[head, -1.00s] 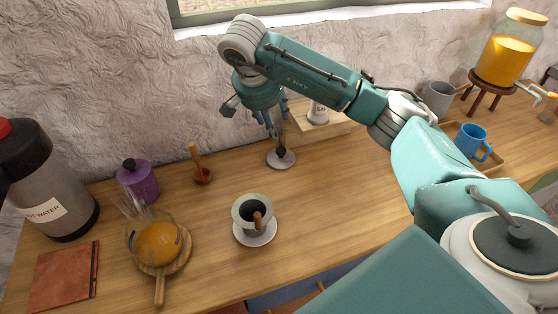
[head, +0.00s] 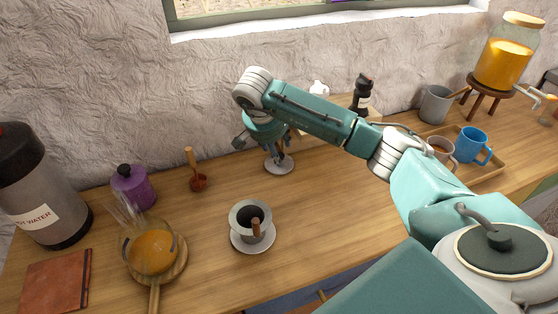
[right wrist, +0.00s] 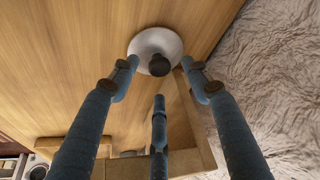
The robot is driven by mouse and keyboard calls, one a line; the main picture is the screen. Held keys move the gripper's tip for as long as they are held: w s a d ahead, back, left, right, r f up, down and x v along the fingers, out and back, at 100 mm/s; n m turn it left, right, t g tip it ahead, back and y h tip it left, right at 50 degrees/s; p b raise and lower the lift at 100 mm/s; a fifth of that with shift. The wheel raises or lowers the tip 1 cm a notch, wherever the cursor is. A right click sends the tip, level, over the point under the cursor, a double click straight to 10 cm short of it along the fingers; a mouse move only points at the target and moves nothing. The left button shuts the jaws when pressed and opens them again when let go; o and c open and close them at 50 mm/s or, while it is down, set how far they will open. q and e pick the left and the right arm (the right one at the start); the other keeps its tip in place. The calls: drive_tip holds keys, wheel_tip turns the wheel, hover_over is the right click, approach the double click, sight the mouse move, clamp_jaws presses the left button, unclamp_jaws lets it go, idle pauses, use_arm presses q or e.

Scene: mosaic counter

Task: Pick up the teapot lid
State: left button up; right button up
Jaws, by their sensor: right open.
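The teapot lid (head: 285,166) is a pale round disc with a dark knob, lying flat on the wooden counter near the wall. In the right wrist view the lid (right wrist: 144,44) and its dark knob (right wrist: 159,66) show just beyond the fingertips. My right gripper (head: 274,157) points down over the lid, and its fingers hide part of it in the head view. In the right wrist view the gripper (right wrist: 160,72) is open, with its blue fingers spread around the knob's line and nothing held. I cannot tell whether any finger touches the lid. My left gripper is not in view.
A cup on a saucer (head: 250,218) stands in front. A wooden scoop (head: 196,178) and purple pot (head: 133,189) are to the left. The counter at centre right is clear.

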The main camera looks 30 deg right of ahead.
sight(288, 163)
drive_tip(key=x, duration=0.3)
drive_tip(key=shift+d, duration=0.1)
clamp_jaws()
